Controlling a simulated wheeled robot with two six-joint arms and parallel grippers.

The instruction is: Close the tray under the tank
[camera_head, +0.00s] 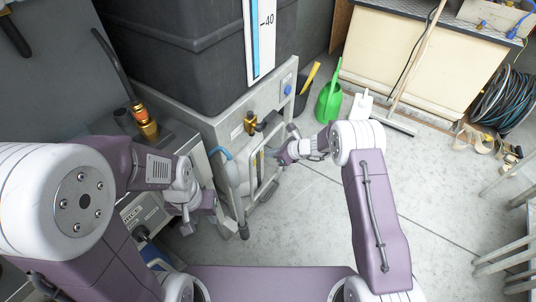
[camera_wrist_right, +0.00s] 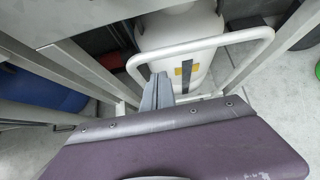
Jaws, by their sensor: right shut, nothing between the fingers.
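The dark tank (camera_head: 190,50) stands on a pale metal frame (camera_head: 235,125) at the upper middle of the head view. Under it, a pale tubular loop (camera_head: 268,185) shows at the frame's open side; it looks like the tray's front. In the right wrist view the loop (camera_wrist_right: 205,41) crosses in front of a white cylinder (camera_wrist_right: 185,35) with a yellow label. My right gripper (camera_head: 283,156) is shut and empty, close to the loop; its fingers (camera_wrist_right: 157,92) show at the loop's near side. I cannot tell whether they touch. My left gripper (camera_head: 207,203) is beside the frame's left end, its jaws unclear.
A green watering can (camera_head: 328,100) and a broom (camera_head: 395,122) stand behind my right arm. A coiled hose (camera_head: 503,98) lies at the far right.

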